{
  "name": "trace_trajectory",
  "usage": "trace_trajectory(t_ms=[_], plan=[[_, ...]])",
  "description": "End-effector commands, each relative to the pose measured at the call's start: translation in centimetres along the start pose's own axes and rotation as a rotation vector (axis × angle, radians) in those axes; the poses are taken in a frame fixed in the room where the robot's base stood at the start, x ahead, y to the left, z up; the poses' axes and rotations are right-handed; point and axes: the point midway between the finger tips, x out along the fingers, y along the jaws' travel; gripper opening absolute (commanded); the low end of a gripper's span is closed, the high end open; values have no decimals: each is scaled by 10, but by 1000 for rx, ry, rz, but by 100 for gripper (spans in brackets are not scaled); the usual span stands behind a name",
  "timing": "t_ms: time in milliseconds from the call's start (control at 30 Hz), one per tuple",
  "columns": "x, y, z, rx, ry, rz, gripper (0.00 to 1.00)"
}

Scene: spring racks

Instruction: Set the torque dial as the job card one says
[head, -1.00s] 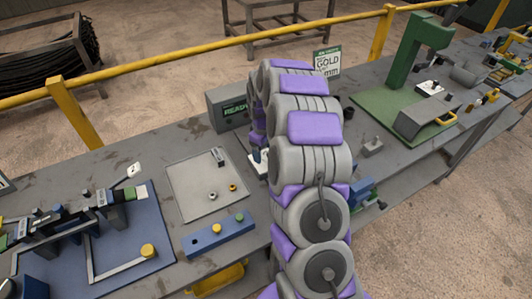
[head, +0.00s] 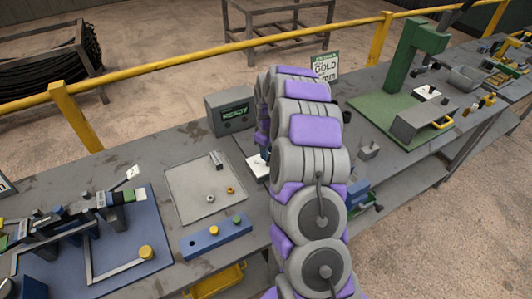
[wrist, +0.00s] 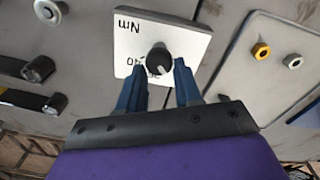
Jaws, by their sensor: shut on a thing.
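The torque dial (wrist: 158,57) is a black round knob with a white pointer mark, on a white plate (wrist: 126,44) lettered "Nm". The lettering is upside down in the wrist view, and a number beside the knob is partly covered. My gripper (wrist: 159,72) has its two blue fingers on either side of the knob, shut on it. In the head view, a corner of the white plate (head: 256,166) shows left of my arm, which hides the dial. A green and white card (head: 325,67) stands behind my arm. It reads "GOLD" and "mm"; the rest is too small or covered.
A grey box (head: 231,110) with a lit "READY" display stands behind the dial. A pale tray (head: 196,198) with small nuts lies to the left, above a blue block (head: 216,238). A green press (head: 402,60) stands at right. A yellow rail (head: 230,45) runs behind the bench.

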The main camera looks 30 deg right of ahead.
Motion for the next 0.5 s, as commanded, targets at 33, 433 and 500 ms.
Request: trace_trajectory(t_ms=[33, 433, 500], plan=[[28, -12, 22, 19, -66, -53, 4], [27, -14, 23, 311, -76, -46, 4], [27, -14, 23, 374, -77, -43, 4]])
